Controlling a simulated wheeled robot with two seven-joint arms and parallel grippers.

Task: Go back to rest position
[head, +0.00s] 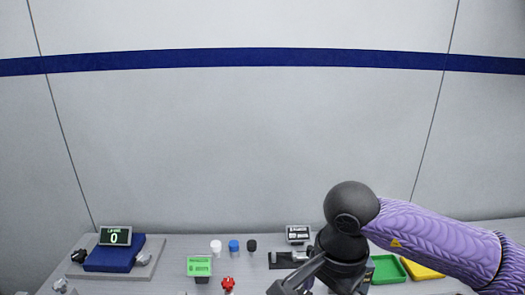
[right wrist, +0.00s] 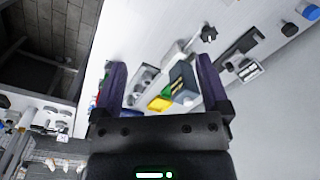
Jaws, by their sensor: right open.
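My right arm comes in from the right in the head view, with a purple sleeve and a black wrist joint. My right gripper (head: 290,282) is low in the picture above the table and is partly cut off by the bottom edge. In the right wrist view the right gripper (right wrist: 162,82) has its two fingers wide apart with nothing held between them. The table with its small items lies beyond the fingertips, apart from them. My left gripper is not in view.
On the table (head: 170,268) are a blue block with a display (head: 112,260), a green box (head: 199,266), a red part (head: 228,284), white, blue (head: 234,246) and black caps, a green tray (head: 388,270) and a yellow tray (head: 422,271).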

